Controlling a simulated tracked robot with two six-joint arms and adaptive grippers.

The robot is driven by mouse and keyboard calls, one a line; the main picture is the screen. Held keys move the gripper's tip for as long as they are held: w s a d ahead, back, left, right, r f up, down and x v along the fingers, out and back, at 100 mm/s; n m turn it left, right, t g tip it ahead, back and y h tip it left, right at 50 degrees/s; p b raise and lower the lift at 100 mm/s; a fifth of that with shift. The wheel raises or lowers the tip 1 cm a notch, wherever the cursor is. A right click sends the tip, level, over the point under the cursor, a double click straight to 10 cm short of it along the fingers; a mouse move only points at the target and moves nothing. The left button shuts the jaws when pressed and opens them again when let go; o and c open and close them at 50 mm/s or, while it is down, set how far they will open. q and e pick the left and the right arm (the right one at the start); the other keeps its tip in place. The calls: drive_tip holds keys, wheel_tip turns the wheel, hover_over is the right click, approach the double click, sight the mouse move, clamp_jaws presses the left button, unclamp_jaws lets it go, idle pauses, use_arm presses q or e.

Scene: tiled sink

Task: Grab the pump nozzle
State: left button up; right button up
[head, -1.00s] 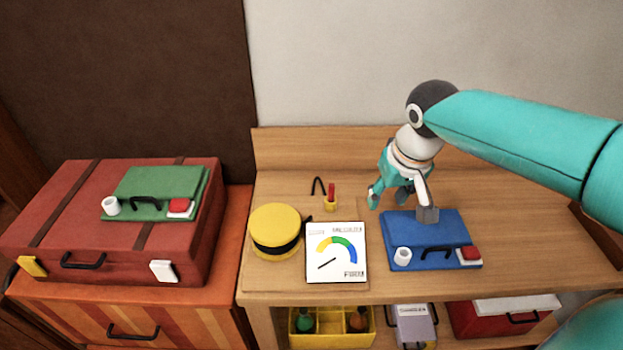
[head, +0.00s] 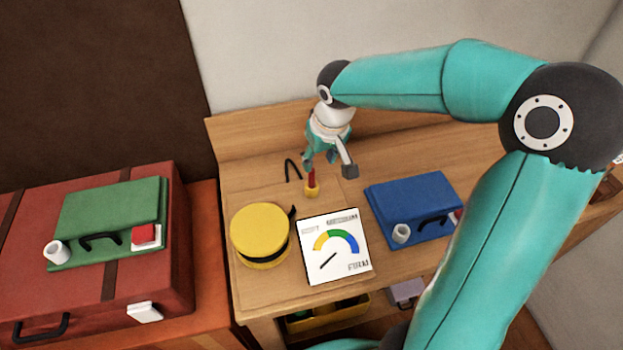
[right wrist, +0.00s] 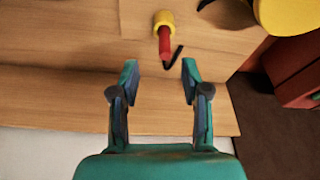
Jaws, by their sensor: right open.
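The pump nozzle, a small red stick in a yellow base (head: 311,183), stands on the wooden bench. It also shows in the right wrist view (right wrist: 164,35), above the space between the fingertips. My right gripper (head: 321,160) is just behind the nozzle in the head view, its fingers pointing down. In the right wrist view its fingers (right wrist: 160,75) are spread and nothing is between them. A thin black hooked piece (head: 292,171) shows beside the nozzle. My left gripper is not in view.
A round yellow pump (head: 260,232) with a black band and a white gauge board (head: 333,247) sit in front. A blue case (head: 412,205) lies to the right. A red suitcase (head: 90,300) bearing a green case (head: 110,212) stands left.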

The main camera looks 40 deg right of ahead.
sight(313, 172)
drive_tip(key=shift+w+a+p+x, duration=0.15)
drive_tip(key=shift+p+x, duration=0.2)
drive_tip(key=shift+x, duration=1.8)
drive_tip(key=shift+w+a+p+x, duration=0.1)
drive_tip(key=shift+p+x, duration=0.2)
drive_tip(key=shift+x, duration=1.8)
clamp_jaws()
